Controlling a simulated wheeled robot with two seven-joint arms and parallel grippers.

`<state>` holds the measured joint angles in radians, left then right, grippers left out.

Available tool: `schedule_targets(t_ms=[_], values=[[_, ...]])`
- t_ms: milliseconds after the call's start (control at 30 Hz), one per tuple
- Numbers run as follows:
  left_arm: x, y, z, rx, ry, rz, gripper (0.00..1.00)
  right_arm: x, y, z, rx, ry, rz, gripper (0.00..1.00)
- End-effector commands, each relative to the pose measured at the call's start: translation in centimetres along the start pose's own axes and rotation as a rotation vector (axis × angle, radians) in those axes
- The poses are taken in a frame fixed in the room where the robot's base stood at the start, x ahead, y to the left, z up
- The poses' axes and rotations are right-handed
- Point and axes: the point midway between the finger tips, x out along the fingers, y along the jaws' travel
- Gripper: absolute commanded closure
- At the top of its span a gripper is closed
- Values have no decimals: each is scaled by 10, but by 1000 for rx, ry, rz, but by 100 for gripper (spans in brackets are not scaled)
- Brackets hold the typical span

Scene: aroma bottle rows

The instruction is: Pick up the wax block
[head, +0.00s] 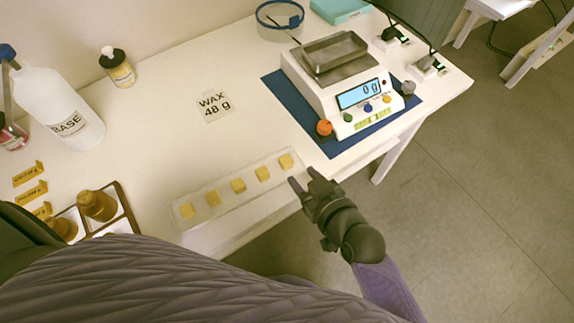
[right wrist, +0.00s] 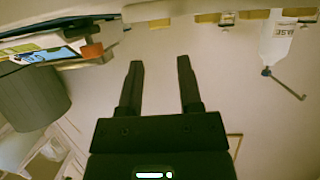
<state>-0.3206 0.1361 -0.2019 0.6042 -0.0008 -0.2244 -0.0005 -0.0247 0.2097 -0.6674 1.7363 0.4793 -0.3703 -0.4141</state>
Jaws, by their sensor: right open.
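Several small yellow wax blocks stand in a row on a pale tray (head: 225,205) near the table's front edge. The rightmost wax block (head: 286,161) is closest to my right gripper, and the middle one (head: 238,185) lies further left. My right gripper (head: 302,178) is open and empty, just off the tray's right end and apart from the blocks. In the right wrist view its two fingers (right wrist: 160,64) are spread with nothing between them. Blocks (right wrist: 160,22) show at the top of that view, beyond the fingertips. My left gripper is not in view.
A scale (head: 345,88) reading 0 g stands on a blue mat (head: 318,139) behind my right gripper. A white BASE bottle (head: 58,105) and a holder with brown bottles (head: 97,205) are at left. Floor lies right of the table.

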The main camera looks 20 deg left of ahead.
Motion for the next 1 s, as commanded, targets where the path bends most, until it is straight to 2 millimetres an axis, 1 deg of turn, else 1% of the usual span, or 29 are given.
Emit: schedule_targets(t_ms=[33,167,300,400,500,667,767,800,900,1000], values=[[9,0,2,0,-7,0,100,12,0,4,3,0,-1,54],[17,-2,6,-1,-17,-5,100,31,0,5,3,-1,0,54],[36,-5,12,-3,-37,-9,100,61,-2,11,6,-3,-2,54],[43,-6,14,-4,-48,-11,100,77,-1,10,5,-3,1,54],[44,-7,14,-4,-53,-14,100,82,-2,7,2,-3,1,54],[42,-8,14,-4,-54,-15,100,81,-1,6,1,-4,1,54],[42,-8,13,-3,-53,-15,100,81,-1,6,1,-4,1,73],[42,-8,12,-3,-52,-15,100,80,-1,6,1,-4,1,82],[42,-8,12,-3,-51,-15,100,80,-1,6,1,-4,1,100],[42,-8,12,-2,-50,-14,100,80,-1,6,1,-4,1,100]])
